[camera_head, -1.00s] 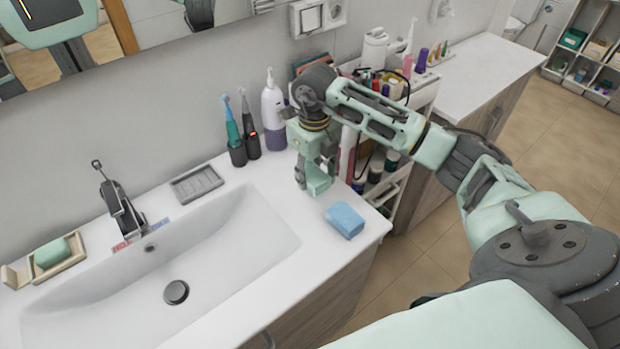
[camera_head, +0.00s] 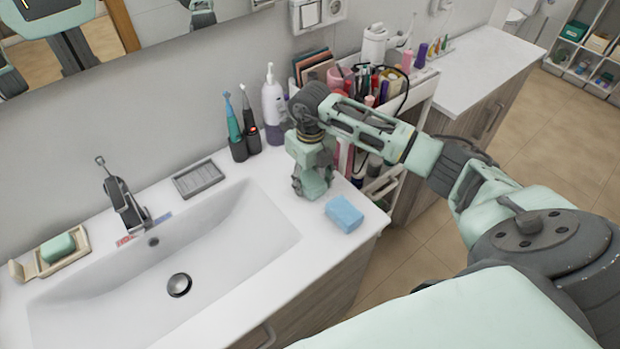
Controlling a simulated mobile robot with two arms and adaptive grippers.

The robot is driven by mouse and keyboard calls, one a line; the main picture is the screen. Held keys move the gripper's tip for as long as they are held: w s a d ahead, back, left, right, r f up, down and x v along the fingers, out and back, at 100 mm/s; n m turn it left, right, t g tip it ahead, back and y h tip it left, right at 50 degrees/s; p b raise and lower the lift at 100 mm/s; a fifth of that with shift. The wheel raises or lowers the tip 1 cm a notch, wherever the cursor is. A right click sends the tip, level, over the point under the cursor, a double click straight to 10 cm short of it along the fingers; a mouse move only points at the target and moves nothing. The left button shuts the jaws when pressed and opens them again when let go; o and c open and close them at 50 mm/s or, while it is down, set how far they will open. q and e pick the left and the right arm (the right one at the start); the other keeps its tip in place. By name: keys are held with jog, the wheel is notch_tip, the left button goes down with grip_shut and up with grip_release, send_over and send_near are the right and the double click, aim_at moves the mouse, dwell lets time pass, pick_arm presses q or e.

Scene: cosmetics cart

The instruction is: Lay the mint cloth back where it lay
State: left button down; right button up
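My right gripper (camera_head: 312,188) points down low over the white counter (camera_head: 270,180), between the basin and the cart. Its fingers are bunched together in this view; I cannot tell whether they are open or shut, or hold anything. I cannot make out a mint cloth for sure. A light blue block, a sponge or folded cloth (camera_head: 344,214), lies on the counter just right of and nearer than the gripper, apparently apart from it. A green soap-like block (camera_head: 57,248) sits in a beige dish (camera_head: 70,267) at the far left. My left gripper is not in view.
The basin (camera_head: 170,262) fills the counter's middle. Behind it stand a tap (camera_head: 124,200), a grey tray (camera_head: 198,178), two toothbrushes (camera_head: 243,135) and a white-and-purple bottle (camera_head: 272,105). The crowded cart (camera_head: 425,85) stands beyond my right forearm. Bare counter surrounds the blue block.

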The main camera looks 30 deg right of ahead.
aim_at(310, 178)
jog(key=shift+o, duration=0.7)
jog(key=shift+r, duration=0.4)
notch_tip(310, 178, up, 12)
jog(key=b, duration=0.3)
jog(key=shift+f+b, duration=0.25)
jog(key=shift+b, duration=0.05)
